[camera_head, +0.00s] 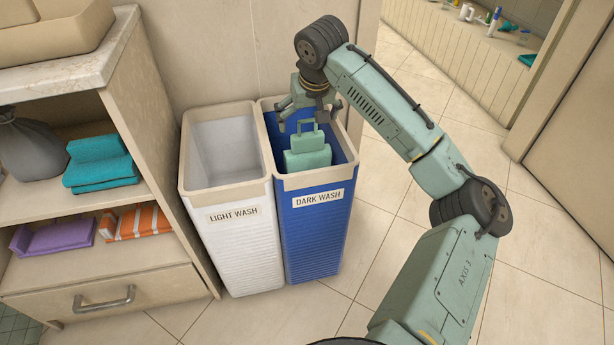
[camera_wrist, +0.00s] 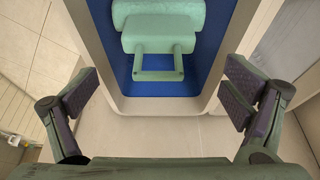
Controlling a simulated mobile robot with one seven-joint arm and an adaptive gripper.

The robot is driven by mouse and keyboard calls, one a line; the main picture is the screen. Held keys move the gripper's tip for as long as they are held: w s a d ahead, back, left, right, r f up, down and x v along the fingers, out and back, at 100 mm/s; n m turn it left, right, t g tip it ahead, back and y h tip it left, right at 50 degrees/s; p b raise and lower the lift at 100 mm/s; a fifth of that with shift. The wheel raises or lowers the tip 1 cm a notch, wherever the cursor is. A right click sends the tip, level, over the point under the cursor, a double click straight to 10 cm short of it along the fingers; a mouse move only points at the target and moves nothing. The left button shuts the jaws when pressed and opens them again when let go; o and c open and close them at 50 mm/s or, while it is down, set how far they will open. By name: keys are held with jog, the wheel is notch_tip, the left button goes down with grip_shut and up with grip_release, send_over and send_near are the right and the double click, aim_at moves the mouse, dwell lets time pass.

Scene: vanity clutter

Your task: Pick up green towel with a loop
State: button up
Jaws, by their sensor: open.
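The green towel (camera_head: 307,158) sits in the blue DARK WASH bin (camera_head: 314,235). It is a folded, pale green bundle with a squarish loop standing at its top in the head view. In the wrist view the towel (camera_wrist: 160,35) is at the top centre, and its loop points down toward my gripper (camera_wrist: 160,92). My gripper (camera_head: 309,108) is over the back part of the bin, near the loop and apart from it. Its two fingers are spread wide with nothing between them. The towel's lower part is hidden inside the bin.
An empty-looking white LIGHT WASH bin (camera_head: 236,235) stands left of the blue one. A wooden shelf (camera_head: 70,200) with teal towels (camera_head: 100,162), a purple towel (camera_head: 55,238) and an orange striped towel (camera_head: 135,223) is farther left. A wall is close behind the bins.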

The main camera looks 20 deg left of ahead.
aim_at(308, 151)
jog(key=shift+w+x, duration=0.2)
jog(key=shift+x, duration=2.9)
jog(key=shift+r, duration=0.15)
jog(key=shift+c, duration=0.5)
jog(key=c, duration=1.6)
